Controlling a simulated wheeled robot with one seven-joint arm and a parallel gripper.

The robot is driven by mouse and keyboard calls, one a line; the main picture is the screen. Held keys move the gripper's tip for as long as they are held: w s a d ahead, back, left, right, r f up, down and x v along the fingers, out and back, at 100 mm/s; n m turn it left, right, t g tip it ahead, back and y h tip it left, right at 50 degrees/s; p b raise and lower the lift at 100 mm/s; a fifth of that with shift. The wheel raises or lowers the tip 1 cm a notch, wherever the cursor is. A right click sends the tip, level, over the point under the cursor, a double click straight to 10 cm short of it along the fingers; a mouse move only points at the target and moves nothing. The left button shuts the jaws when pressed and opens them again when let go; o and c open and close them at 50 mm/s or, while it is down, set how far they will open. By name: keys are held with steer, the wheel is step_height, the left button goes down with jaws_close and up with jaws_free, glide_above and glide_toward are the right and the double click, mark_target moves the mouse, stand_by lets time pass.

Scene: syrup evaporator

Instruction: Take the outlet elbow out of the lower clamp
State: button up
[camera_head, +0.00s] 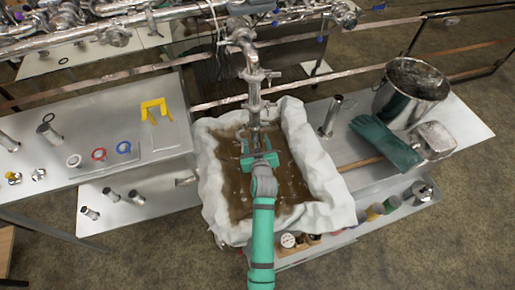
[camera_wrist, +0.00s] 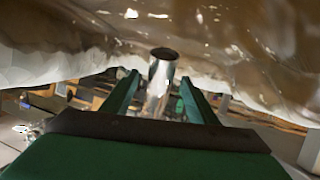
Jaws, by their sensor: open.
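The shiny outlet elbow (camera_head: 255,122) hangs at the bottom of the vertical metal pipe stack, above the tray of brown liquid. The lower clamp (camera_head: 256,106) appears as a wider joint just above it; its fastening is too small to read. My green gripper (camera_head: 257,150) reaches up from below, by the elbow's lower end. In the wrist view my gripper (camera_wrist: 159,76) is open, with a shiny tube end (camera_wrist: 158,92), apparently the elbow's, between its two fingers. I cannot tell whether either finger touches it. The clamp does not show clearly there.
A white-lined tray (camera_head: 331,190) of brown liquid surrounds the gripper area.

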steer(key=shift+x, duration=1.3)
steer(key=c, duration=1.2)
steer(key=shift+o, duration=0.9)
steer(key=shift+r, duration=0.15)
steer(key=shift+c, duration=0.8)
